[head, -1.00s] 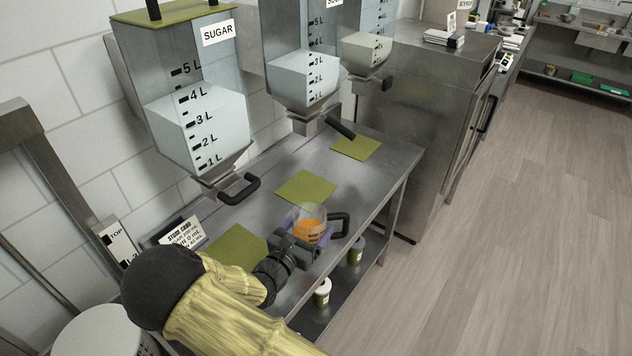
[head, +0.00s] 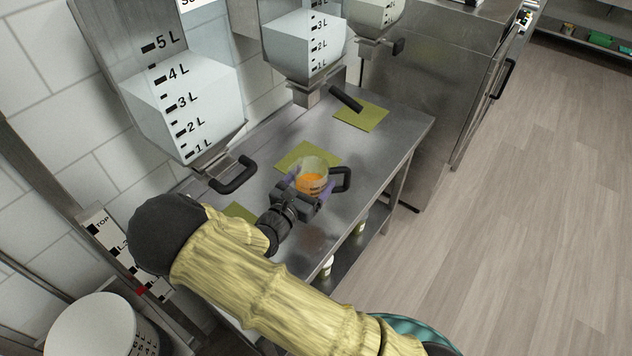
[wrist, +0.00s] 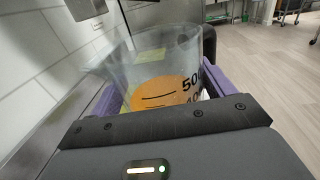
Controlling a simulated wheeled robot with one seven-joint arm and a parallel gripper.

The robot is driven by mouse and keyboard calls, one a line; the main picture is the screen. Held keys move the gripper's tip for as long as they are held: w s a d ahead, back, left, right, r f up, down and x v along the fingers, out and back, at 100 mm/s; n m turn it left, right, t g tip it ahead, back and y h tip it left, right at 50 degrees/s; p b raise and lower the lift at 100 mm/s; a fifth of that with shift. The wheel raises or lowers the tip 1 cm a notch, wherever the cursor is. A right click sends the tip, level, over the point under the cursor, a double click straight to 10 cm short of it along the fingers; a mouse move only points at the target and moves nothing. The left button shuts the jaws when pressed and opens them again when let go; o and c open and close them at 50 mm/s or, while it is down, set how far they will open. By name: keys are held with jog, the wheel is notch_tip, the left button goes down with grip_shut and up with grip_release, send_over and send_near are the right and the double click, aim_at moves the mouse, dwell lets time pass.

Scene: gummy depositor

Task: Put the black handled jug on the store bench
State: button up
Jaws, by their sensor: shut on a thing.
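The black handled jug (head: 313,170) is a clear measuring jug with a black handle and something orange showing in it. My gripper (head: 311,190) is shut on it, the purple fingers on either side of its body. In the head view the jug is over the steel bench (head: 385,165), close to the middle green mat; I cannot tell whether it touches the bench. It looks upright. In the wrist view the jug (wrist: 160,60) fills the space between the purple fingers (wrist: 160,92), with printed volume marks on its side.
Dispensers with black handles (head: 233,175) hang above the bench along the wall. Green mats (head: 361,115) lie on the bench. Small tubs (head: 326,267) stand on the lower shelf. A steel cabinet (head: 430,90) stands past the bench's far end. The floor at right is clear.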

jog(key=shift+f+p, duration=0.5)
jog(key=shift+f, duration=2.1)
jog(key=shift+f+p, duration=0.45)
jog(key=shift+f, duration=1.65)
jog(key=shift+f, duration=0.1)
jog(key=o, duration=1.4)
jog(key=shift+f, duration=0.1)
jog(key=shift+o, duration=0.2)
